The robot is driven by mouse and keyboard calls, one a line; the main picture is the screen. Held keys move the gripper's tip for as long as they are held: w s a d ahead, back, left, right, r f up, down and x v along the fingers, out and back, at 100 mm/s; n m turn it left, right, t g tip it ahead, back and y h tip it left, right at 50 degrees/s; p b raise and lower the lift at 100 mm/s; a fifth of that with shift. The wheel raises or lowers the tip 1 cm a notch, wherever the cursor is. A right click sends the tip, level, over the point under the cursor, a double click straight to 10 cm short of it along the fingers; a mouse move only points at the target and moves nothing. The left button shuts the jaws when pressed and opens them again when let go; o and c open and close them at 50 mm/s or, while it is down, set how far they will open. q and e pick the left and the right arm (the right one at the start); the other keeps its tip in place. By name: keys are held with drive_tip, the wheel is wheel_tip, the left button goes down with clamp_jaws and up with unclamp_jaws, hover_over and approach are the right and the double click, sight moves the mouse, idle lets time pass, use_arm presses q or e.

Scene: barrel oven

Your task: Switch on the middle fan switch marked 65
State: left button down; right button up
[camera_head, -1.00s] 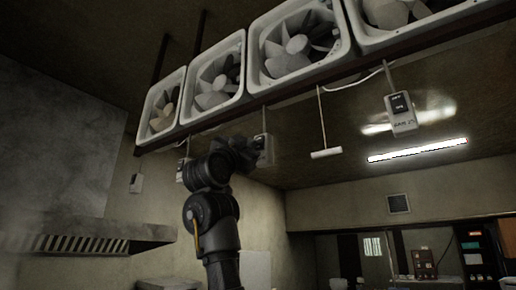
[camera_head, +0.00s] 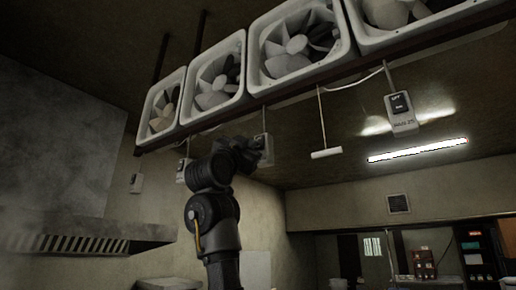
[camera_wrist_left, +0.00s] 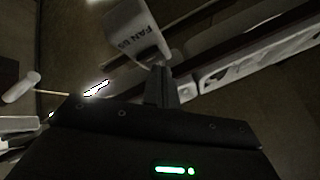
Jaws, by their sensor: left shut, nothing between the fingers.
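The switch box marked FAN 65 (camera_wrist_left: 137,30) hangs at the top of the left wrist view, pale and tilted in the picture. In the head view a pale switch box (camera_head: 267,148) hangs under the fan row, partly hidden behind my left gripper (camera_head: 250,148). The gripper is close to it; I cannot tell whether they touch. In the left wrist view the gripper's fingers (camera_wrist_left: 160,85) are shut and empty, just below the box. The box's rocker is not visible to me. My right gripper is not in view.
Several fans (camera_head: 296,46) sit in a row above. Another switch box (camera_head: 401,112) hangs at right, and smaller ones (camera_head: 136,183) at left. A pull handle (camera_head: 326,153) hangs on a cord right of the gripper. A hood (camera_head: 90,235) is at lower left.

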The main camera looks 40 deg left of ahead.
use_arm(q)
drive_tip(key=shift+w+f, duration=0.1)
drive_tip(key=shift+w, duration=0.45)
idle(0.7)
drive_tip(key=shift+s, duration=0.1)
drive_tip(key=shift+s+b, duration=0.4)
drive_tip(key=shift+s, duration=0.4)
drive_tip(key=s, duration=0.1)
drive_tip(key=s+b, duration=0.1)
drive_tip(key=s, duration=0.1)
drive_tip(key=s+r+b, duration=0.1)
drive_tip(key=s, duration=0.1)
idle(0.6)
